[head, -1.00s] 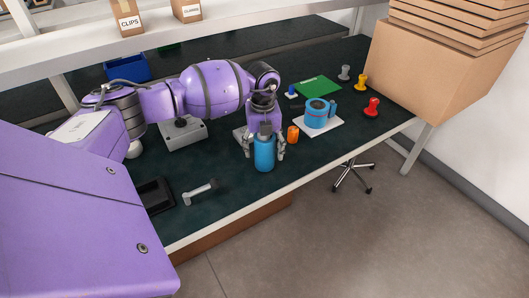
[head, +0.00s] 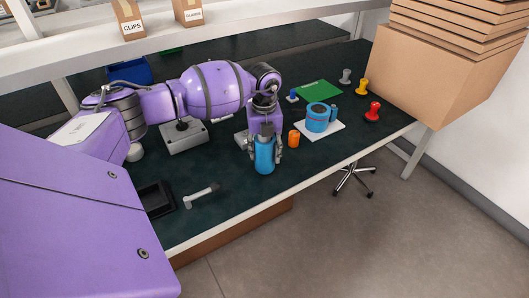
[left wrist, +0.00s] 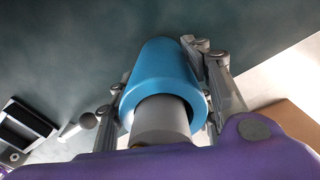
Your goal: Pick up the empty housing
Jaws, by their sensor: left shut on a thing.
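The housing is a blue cylinder (head: 264,156), standing upright near the front edge of the dark green bench. My left gripper (head: 265,147) comes down over it from above and is shut on it, one finger on each side. In the left wrist view the housing (left wrist: 161,68) is a blue tube with a thick rim, between the two fingers of my left gripper (left wrist: 165,88). A grey cylindrical part sits in front of its opening and hides the inside. I cannot see my right gripper.
An orange cylinder (head: 294,139) stands just right of the housing. Beyond it are a white plate (head: 336,130) with a blue cup-like part (head: 318,117), a green sheet (head: 319,90) and stamp-like pieces. A grey-handled tool (head: 202,194) and black tray (head: 156,199) lie left.

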